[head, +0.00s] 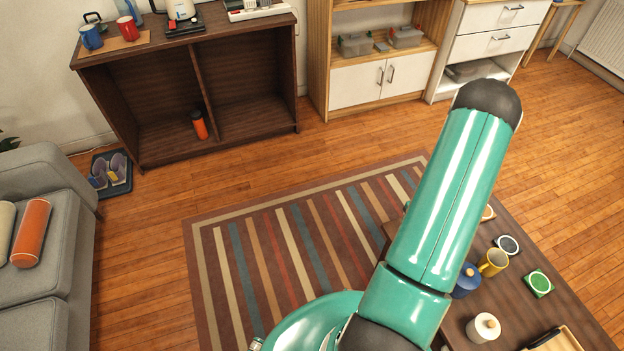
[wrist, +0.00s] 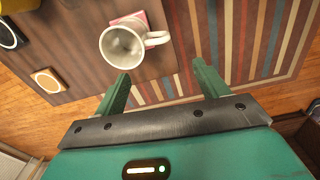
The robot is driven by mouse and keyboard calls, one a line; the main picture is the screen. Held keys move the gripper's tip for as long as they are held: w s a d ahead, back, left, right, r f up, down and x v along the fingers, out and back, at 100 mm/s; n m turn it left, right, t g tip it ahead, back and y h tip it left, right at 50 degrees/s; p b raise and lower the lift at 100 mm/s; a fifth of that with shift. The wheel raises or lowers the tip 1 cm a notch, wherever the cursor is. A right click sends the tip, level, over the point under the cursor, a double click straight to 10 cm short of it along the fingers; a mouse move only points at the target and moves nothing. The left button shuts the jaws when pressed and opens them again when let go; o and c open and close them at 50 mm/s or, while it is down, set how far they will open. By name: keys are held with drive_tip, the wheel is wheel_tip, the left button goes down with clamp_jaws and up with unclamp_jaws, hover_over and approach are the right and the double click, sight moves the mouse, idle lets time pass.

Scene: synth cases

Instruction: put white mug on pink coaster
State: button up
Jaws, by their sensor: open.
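In the wrist view, the white mug (wrist: 122,47) has its open mouth toward the camera and its handle to the right. A pink coaster (wrist: 130,18) shows just beyond the mug, partly covered by it. I cannot tell whether the mug rests on the coaster or stands beside it. My gripper (wrist: 161,82) is open and empty, its two fingers apart. The mug is ahead of the fingers and left of the middle of the gap, not between them. In the head view, neither the mug nor the pink coaster shows; my arm covers part of the table.
The brown table (head: 515,306) also bears a yellow mug (head: 493,262), a blue lidded pot (head: 466,281), a green coaster (head: 539,283), a dark round coaster (head: 508,245) and a white jar (head: 484,327). An orange-edged coaster (wrist: 48,80) lies left of the white mug. A striped rug (head: 290,255) covers open floor.

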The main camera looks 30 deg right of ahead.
drive_tip(key=w+a+r+t, duration=0.1)
drive_tip(key=w+a+r, duration=0.45)
drive_tip(key=r, duration=0.45)
drive_tip(key=w+a+r+n+h, duration=0.1)
drive_tip(key=w+a+r, duration=0.4)
drive_tip(key=r, duration=0.5)
drive_tip(key=w+a+r+t, duration=0.1)
drive_tip(key=w+a+r, duration=0.2)
drive_tip(key=a+r, duration=0.55)
drive_tip(key=s+a+r+n+t, duration=0.15)
drive_tip(key=s+a+r, duration=0.25)
drive_tip(key=a+r, duration=1)
drive_tip(key=s+a+r+t, duration=0.1)
drive_tip(key=s+a+r, duration=0.1)
drive_tip(key=s+a, duration=0.2)
drive_tip(key=s+a+r+t+y, duration=0.1)
drive_tip(key=s+a+r, duration=0.2)
drive_tip(key=s+a, duration=0.2)
drive_tip(key=shift+a, duration=0.5)
drive_tip(key=c, duration=0.7)
drive_tip(key=shift+d, duration=0.15)
drive_tip(key=shift+c, duration=0.5)
